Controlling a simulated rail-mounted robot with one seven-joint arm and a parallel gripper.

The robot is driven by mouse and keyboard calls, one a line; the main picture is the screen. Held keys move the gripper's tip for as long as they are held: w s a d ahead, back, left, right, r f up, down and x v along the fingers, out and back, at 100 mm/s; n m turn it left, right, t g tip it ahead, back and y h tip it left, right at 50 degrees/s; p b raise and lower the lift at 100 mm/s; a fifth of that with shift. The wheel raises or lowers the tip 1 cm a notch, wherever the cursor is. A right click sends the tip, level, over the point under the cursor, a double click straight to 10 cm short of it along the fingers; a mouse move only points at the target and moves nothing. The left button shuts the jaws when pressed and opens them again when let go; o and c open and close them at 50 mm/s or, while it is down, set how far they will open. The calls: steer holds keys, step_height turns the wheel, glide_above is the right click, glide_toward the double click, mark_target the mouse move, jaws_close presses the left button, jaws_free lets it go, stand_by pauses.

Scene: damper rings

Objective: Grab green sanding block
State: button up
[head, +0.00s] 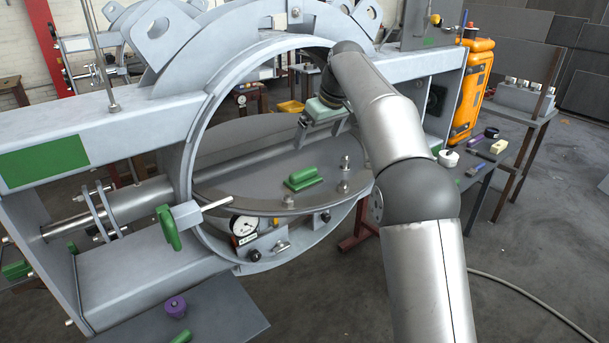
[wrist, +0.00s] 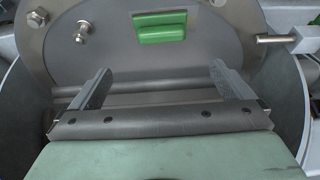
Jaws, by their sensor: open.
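The green sanding block (head: 303,178) lies on the grey disc inside the large ring, near the middle of the head view. In the wrist view the green sanding block (wrist: 160,27) is at the top, just right of centre, beyond the fingertips. My gripper (wrist: 158,78) is open, with its two fingers wide apart and nothing between them. In the head view my gripper (head: 322,108) is inside the ring, above and to the right of the block and apart from it. My arm hides part of the ring's right side.
The grey disc (head: 260,190) carries bolts (head: 345,163) right of the block. A dial gauge (head: 243,227) sits at the ring's lower rim. A green-handled tool (head: 168,228) stands at the left. The ring wall (head: 192,150) encloses the space.

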steer(key=p, duration=0.1)
glide_toward(304, 170)
steer(key=x, duration=0.5)
steer(key=shift+s+d+f, duration=0.1)
steer(key=shift+s+f, duration=0.05)
steer(key=shift+s, duration=0.05)
steer(key=shift+p+x, duration=1)
steer(key=shift+x, duration=1.7)
steer(key=shift+w, duration=0.1)
steer(key=c, duration=0.7)
